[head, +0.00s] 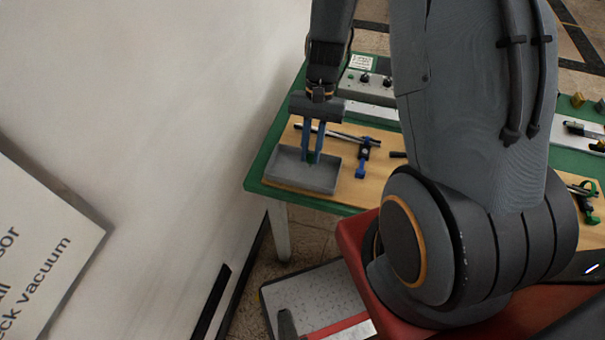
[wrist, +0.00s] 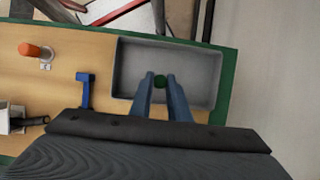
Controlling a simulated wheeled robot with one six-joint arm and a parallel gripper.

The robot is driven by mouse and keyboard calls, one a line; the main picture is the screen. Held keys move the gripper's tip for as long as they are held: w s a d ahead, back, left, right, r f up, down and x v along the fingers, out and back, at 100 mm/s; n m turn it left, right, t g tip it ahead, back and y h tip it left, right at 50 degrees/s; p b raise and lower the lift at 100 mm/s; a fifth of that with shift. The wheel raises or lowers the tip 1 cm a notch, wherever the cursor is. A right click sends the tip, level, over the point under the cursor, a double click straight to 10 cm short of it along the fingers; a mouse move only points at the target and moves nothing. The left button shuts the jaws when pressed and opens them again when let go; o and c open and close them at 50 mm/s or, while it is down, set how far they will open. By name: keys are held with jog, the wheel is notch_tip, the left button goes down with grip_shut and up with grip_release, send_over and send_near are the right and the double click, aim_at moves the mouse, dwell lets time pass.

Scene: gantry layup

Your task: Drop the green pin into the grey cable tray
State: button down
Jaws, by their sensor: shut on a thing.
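The grey cable tray (head: 330,179) lies at the left front corner of the table. It also shows in the wrist view (wrist: 205,60), where it looks empty apart from what my gripper holds. My gripper (head: 310,158) points down over the tray with its blue fingers shut on the green pin (wrist: 160,80). In the wrist view the gripper (wrist: 160,84) holds the pin over the tray's inside, near the wall closest to the wrist. Only the round green end of the pin shows clearly. I cannot tell whether the pin touches the tray floor.
A blue clamp-like tool (head: 361,163) stands beside the tray and also shows in the wrist view (wrist: 85,90). An orange-topped peg (wrist: 32,50) is further left there. Dark rods (head: 340,136) lie behind the tray. A control box (head: 372,84) is at the table's back. A white wall is left.

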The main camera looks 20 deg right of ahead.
jog(key=shift+f, duration=0.15)
jog(key=c, duration=1.6)
grip_release()
jog(key=b+v, duration=0.2)
jog(key=v, duration=0.5)
jog(key=shift+r, duration=0.4)
jog(key=shift+s+a+r+n+t+h+b, duration=0.4)
jog(key=shift+s+r+n+t, duration=0.4)
jog(key=shift+n, duration=0.4)
jog(key=shift+s+a+r+n+t+h+b, duration=0.25)
jog(key=shift+s+r+n+t+h+b, duration=0.4)
jog(key=shift+n+t, duration=0.45)
jog(key=shift+s+a+r+n+t+h+b, duration=0.35)
jog(key=shift+s+r+n+t, duration=0.4)
jog(key=shift+n, duration=0.55)
